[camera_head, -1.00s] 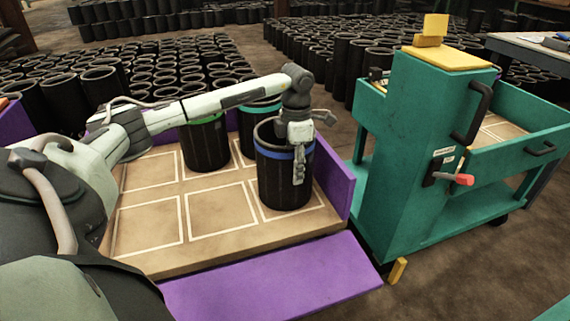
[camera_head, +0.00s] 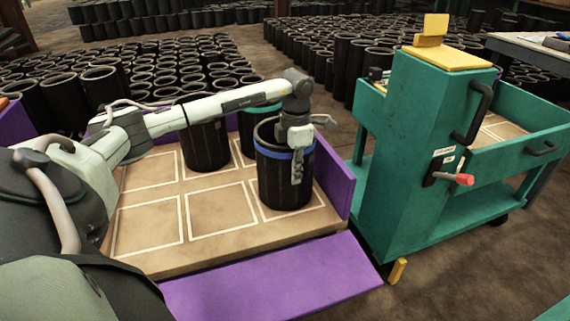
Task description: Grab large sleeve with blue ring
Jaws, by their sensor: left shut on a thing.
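The large black sleeve with the blue ring (camera_head: 272,180) stands upright on the right side of the wooden tray floor (camera_head: 150,250). My left arm reaches over from the left. My left gripper (camera_head: 297,172) points down at the right part of this sleeve's rim and is shut on its wall. One finger shows outside, in front of the blue ring. The other finger is hidden inside the sleeve. My right gripper is not in view.
A sleeve with a teal ring (camera_head: 247,140) and another black sleeve (camera_head: 206,148) stand behind, partly hidden by my arm. Purple side panels (camera_head: 337,187) edge the tray. A green cart (camera_head: 405,160) stands right. Several front squares are empty.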

